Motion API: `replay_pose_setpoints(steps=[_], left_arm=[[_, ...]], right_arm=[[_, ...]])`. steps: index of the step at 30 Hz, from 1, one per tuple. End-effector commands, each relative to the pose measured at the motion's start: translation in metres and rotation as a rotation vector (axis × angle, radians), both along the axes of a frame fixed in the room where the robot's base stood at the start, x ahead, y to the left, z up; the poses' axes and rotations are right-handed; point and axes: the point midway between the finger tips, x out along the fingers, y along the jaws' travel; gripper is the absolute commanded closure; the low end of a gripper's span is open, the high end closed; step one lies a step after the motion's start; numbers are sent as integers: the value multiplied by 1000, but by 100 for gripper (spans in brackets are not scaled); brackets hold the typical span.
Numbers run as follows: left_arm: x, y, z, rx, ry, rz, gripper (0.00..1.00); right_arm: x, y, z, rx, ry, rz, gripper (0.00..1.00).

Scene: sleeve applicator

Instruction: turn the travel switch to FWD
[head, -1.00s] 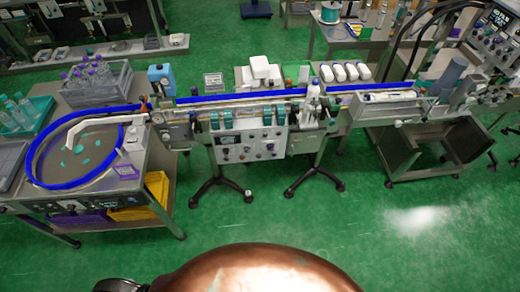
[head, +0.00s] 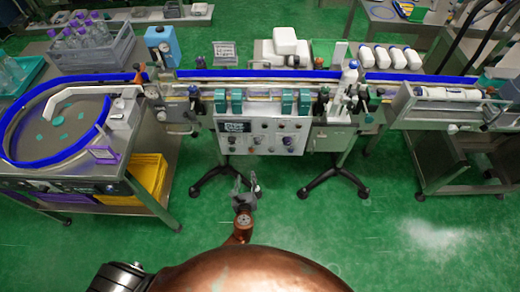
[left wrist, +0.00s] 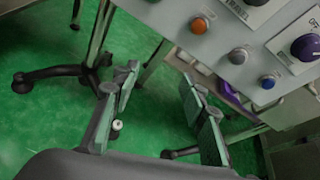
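The control panel (head: 265,137) hangs on the front of the conveyor in the head view, with several small knobs and buttons. A purple knob (left wrist: 306,46) and an orange button (left wrist: 199,26) show on the panel there, beyond the fingers. My right gripper is not in view.
The conveyor (head: 340,76) with blue rails runs across the back. A round turntable (head: 20,157) stands at left, with a yellow bin (head: 150,178) below. Black stand feet (head: 335,180) rest on the floor. The floor in front of the panel is clear.

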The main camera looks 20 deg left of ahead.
Motion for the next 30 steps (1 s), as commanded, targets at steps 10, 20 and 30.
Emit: replay_pose_setpoints(steps=[10,20,30], left_arm=[[39,-43,119,503,-230,-97,60],[83,-30,121,510,-232,-96,60],[110,-22,121,508,-230,-95,60]], right_arm=[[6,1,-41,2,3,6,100],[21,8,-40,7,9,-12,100],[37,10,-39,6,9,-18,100]])
